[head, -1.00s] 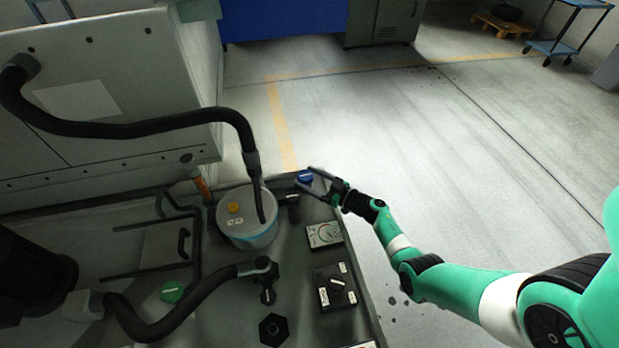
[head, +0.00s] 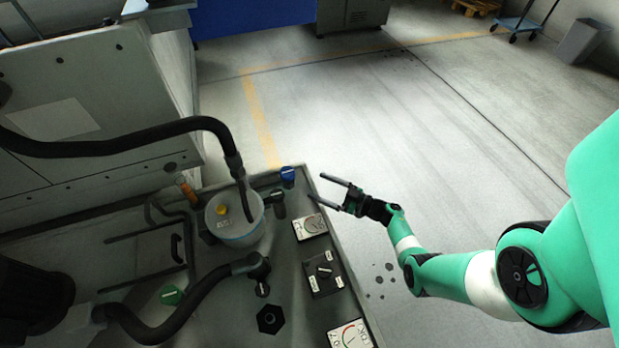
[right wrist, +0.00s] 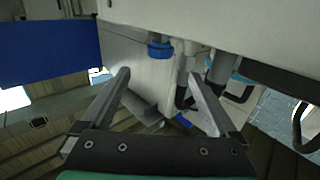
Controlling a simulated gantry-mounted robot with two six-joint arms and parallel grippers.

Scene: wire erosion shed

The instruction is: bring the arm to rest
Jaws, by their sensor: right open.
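My right gripper (head: 328,192) is open and empty in the head view, beyond the right edge of the machine top, over the floor. A blue valve knob (head: 288,176) stands at the machine's far right corner, to the left of the gripper and apart from it. In the right wrist view, the two fingers of my right gripper (right wrist: 163,100) are spread wide with nothing between them. A blue fitting (right wrist: 160,50) shows beyond them. My left gripper is in neither view.
The machine top (head: 215,285) holds a white canister (head: 236,226) with a yellow cap, black hoses, a black rotary switch (head: 324,273) and dial gauges (head: 310,226). A grey bin (head: 583,40) stands at the far right. The floor (head: 430,130) right of the machine is clear.

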